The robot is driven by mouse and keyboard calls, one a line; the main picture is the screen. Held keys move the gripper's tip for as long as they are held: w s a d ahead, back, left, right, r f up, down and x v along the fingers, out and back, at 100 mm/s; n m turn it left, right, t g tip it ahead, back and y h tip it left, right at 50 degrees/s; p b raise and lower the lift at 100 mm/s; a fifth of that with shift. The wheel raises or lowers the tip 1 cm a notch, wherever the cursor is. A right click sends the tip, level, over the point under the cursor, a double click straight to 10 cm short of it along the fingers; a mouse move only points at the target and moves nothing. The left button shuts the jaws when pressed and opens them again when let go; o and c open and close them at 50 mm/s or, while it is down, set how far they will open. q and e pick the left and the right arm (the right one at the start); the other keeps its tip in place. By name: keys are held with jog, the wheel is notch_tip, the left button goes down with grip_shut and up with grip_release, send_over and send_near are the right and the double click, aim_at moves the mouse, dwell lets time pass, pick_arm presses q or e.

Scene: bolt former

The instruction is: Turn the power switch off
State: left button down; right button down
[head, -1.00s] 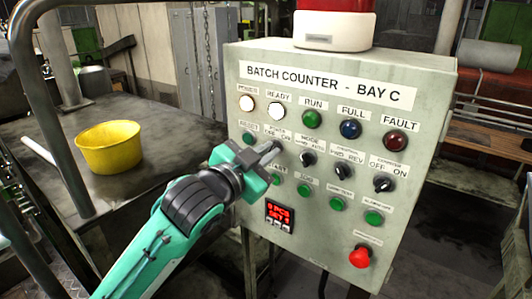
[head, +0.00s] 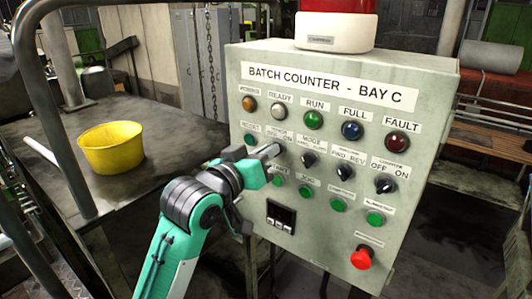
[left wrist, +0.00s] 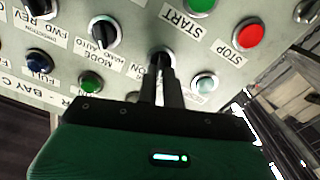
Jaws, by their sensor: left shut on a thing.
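The grey-green control panel (head: 330,235) reads "BATCH COUNTER - BAY C". My left gripper (head: 274,151) is at its left side, shut on the power switch knob in the second row, under a "POWER OFF ON" label that it partly covers. In the left wrist view the gripper's dark fingers (left wrist: 162,88) close around the power switch (left wrist: 161,56); its round bezel shows, but the fingers hide most of the knob. The power lamp (head: 249,103) is dull amber and the ready lamp (head: 279,108) is grey; both look unlit. The small display (head: 281,213) is dark. My right gripper is not in view.
Beside the switch are the mode selector (head: 309,159) and the reset button (head: 249,139). Green buttons run below, with a red mushroom button (head: 361,258) at the lower right. A yellow bowl (head: 111,150) stands on the table at left, behind a metal rail.

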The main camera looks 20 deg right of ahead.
pick_arm(q)
jog(key=shift+n, duration=1.1)
jog(key=c, duration=1.5)
grip_release()
jog(key=shift+w, duration=0.1)
jog(key=shift+c, duration=0.2)
jog(key=v, duration=1.4)
jog(key=shift+f, duration=0.1)
